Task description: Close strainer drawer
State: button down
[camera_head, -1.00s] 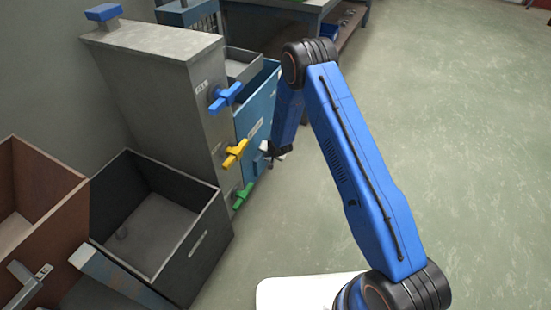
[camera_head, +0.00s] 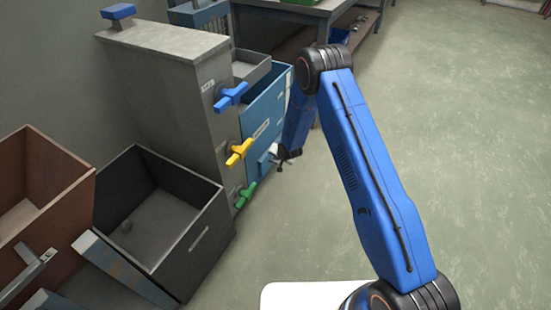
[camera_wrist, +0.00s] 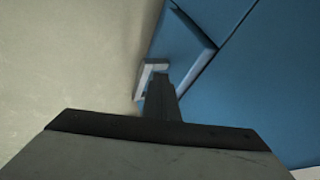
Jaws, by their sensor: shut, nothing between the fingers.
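A small blue drawer (camera_head: 265,163) sits low on the blue side of the grey cabinet (camera_head: 165,95), near the yellow and green valve handles. It sticks out a little from the panel. I take it for the strainer drawer; no readable label confirms this. In the wrist view its blue front (camera_wrist: 183,42) carries a pale bracket handle (camera_wrist: 148,68). My gripper (camera_head: 284,159) is at the drawer's outer side. In the wrist view the gripper (camera_wrist: 159,84) is shut, its tips overlapping the handle. I cannot tell whether they touch. Nothing shows held.
A blue valve handle (camera_head: 231,96), a yellow one (camera_head: 238,151) and a green one (camera_head: 244,195) stick out beside the drawer. A dark open bin (camera_head: 205,240) and a brown bin (camera_head: 62,185) stand at left. Open floor (camera_head: 450,130) lies to the right.

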jog(key=v, duration=1)
jog(key=shift+d, duration=0.35)
jog(key=s+d+r+n+h, duration=0.1)
jog(key=s+d+r, duration=0.4)
jog(key=r, duration=0.7)
jog(key=s+d+r, duration=0.4)
jog(key=d+r, duration=0.1)
jog(key=r, duration=0.6)
jog(key=s+d+r+n+h, duration=0.1)
jog(key=s+d+r, duration=0.4)
jog(key=r, duration=0.7)
jog(key=s+d+r+n, duration=0.1)
jog(key=s+d+r, duration=0.2)
jog(key=s, duration=0.9)
jog(key=s+d+r+g, duration=0.1)
jog(key=s+d+r, duration=0.3)
jog(key=s, duration=0.8)
jog(key=s+d+r+n+g, duration=0.1)
jog(key=s+d+r, duration=0.2)
jog(key=s, duration=1)
notch_tip(320, 180, up, 2)
jog(key=shift+d+r+n+h, duration=0.1)
jog(key=shift+d+n+h, duration=0.05)
jog(key=shift+n+h, duration=0.2)
jog(key=shift+s, duration=0.15)
